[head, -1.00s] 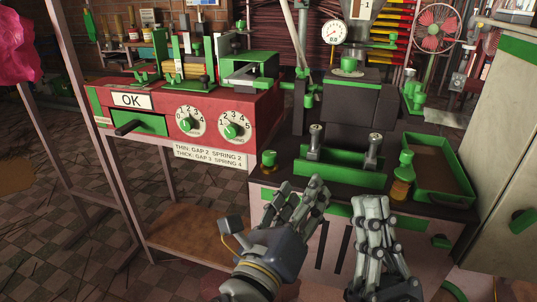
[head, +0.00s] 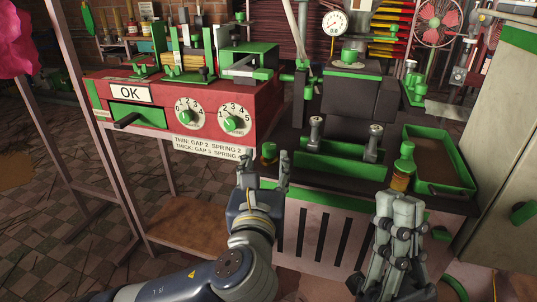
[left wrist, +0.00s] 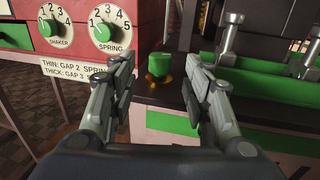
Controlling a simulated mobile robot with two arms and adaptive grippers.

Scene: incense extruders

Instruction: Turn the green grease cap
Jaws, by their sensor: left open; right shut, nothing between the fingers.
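The green grease cap (head: 269,150) sits on a small brass base at the left front corner of the dark machine top. In the left wrist view the cap (left wrist: 160,63) shows upright between the two fingers and beyond their tips. My left gripper (head: 265,165) is open and empty, just in front of the cap, with one finger to each side in the picture; I see no contact. My right gripper (head: 402,205) is shut and empty, near the machine's front right, in front of a green-topped amber bottle (head: 402,168).
A red box (head: 150,90) with shaker and spring dials (head: 234,122) stands left of the cap. A green trough (head: 345,165) with two upright metal handles lies right of it. A green-rimmed tray (head: 466,168) is further right.

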